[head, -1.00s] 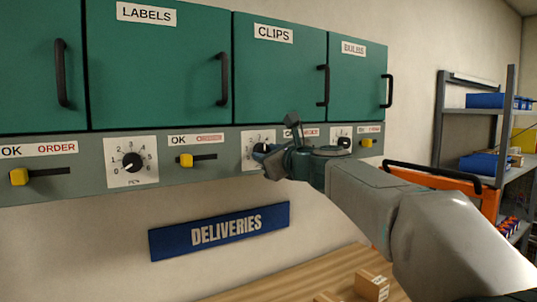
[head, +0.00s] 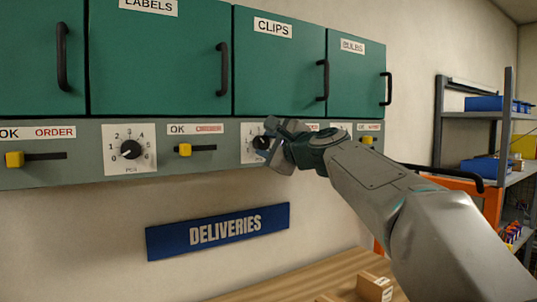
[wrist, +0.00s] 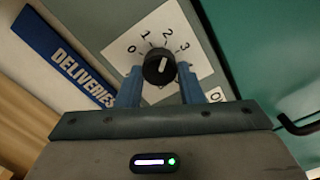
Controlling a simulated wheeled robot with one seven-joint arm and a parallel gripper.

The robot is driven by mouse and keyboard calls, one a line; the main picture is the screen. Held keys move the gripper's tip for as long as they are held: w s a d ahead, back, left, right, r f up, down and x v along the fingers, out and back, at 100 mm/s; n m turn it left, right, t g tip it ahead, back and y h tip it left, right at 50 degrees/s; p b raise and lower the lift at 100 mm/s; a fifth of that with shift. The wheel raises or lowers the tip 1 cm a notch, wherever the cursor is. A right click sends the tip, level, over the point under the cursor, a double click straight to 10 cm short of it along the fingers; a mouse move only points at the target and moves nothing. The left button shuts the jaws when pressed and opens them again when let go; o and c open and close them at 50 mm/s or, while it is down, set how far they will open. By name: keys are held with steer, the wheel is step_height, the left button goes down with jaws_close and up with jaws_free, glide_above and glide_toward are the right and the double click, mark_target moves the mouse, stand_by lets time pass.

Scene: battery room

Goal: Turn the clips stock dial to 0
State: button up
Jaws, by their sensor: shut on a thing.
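The clips stock dial is a black knob (head: 261,142) on a white plate (head: 247,150) under the green CLIPS cupboard (head: 278,70). In the wrist view the knob (wrist: 159,68) sits between the two blue fingers of my gripper (wrist: 158,88), which is shut on it. Its white mark points roughly at 2; the exact setting is hard to tell. Numbers 0 to 3 show on the plate (wrist: 190,62); the higher numbers are hidden. In the head view my gripper (head: 270,148) covers the right part of the plate.
The pen dial (head: 129,149) is to the left, with its mark towards 0. A yellow slider (head: 184,150) lies between the two dials. A blue DELIVERIES sign (head: 218,232) hangs below. Boxes (head: 374,287) sit on the wooden table, and shelves (head: 480,113) stand at right.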

steer(key=n+b, duration=0.2)
steer(key=n, duration=0.2)
steer(key=shift+f+n+b, duration=0.1)
steer(key=shift+n+b, duration=0.2)
steer(key=n+b, duration=0.2)
steer(key=n, duration=0.1)
steer(key=shift+n, duration=0.4)
steer(key=n+b, duration=0.2)
steer(key=n, duration=0.2)
steer(key=shift+r+n+b, duration=0.2)
steer(key=shift+n+b, duration=0.3)
steer(key=shift+n, duration=1.3)
steer(key=o, duration=1)
steer(key=shift+c, duration=0.2)
steer(key=shift+r, duration=0.1)
steer(key=b+v, duration=0.4)
steer(key=v, duration=0.9)
steer(key=shift+s+d+b, duration=0.2)
steer(key=shift+s+b, duration=0.1)
steer(key=shift+s, duration=0.05)
